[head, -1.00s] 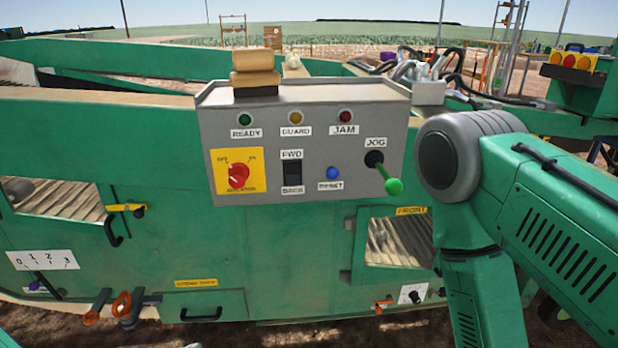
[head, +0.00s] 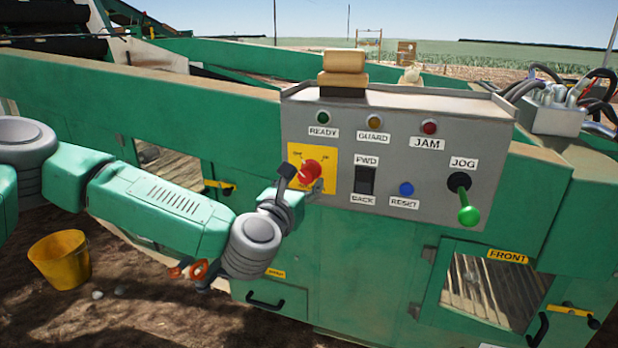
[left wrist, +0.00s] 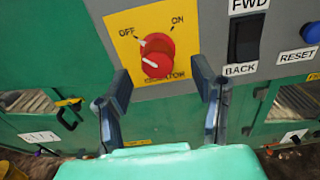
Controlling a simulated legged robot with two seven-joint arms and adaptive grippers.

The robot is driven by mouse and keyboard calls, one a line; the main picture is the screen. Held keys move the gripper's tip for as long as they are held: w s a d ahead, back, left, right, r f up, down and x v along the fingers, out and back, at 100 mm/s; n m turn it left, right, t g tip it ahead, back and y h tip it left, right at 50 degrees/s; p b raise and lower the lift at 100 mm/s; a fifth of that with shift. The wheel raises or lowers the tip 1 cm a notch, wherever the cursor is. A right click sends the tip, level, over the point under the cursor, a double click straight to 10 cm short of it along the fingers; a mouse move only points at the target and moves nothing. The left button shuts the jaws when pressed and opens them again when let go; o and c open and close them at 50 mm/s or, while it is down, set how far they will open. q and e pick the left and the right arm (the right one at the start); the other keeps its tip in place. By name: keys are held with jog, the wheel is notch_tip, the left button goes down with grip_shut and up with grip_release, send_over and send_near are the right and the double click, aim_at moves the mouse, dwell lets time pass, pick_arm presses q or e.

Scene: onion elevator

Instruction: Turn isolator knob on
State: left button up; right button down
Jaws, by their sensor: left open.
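The red isolator knob (head: 312,167) sits on a yellow plate (head: 297,153) at the left of the grey control panel. In the left wrist view, the knob (left wrist: 158,52) stands above and between the fingertips, below the OFF and ON labels. Its white mark slants up-left toward OFF. My left gripper (head: 301,180) is open in front of the plate, and one finger overlaps the knob's left edge in the head view. In the left wrist view, the open gripper (left wrist: 163,80) has nothing between its fingers. Contact with the knob cannot be told. My right gripper is out of view.
The panel (head: 440,165) also carries a black FWD/BACK switch (head: 365,180), a blue RESET button (head: 406,188) and a green-tipped JOG lever (head: 468,213). A yellow bucket (head: 62,262) sits on the ground at left.

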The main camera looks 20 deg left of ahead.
aim_at(307, 176)
pick_arm(q)
jog(key=w, duration=0.5)
jog(key=shift+b, duration=0.3)
jog(key=shift+w+a+f, duration=0.1)
jog(key=shift+w+a, duration=0.1)
jog(key=shift+a, duration=0.4)
jog(key=shift+d, duration=0.5)
jog(key=c, duration=0.4)
jog(key=shift+d, duration=0.2)
jog(key=c, duration=0.7)
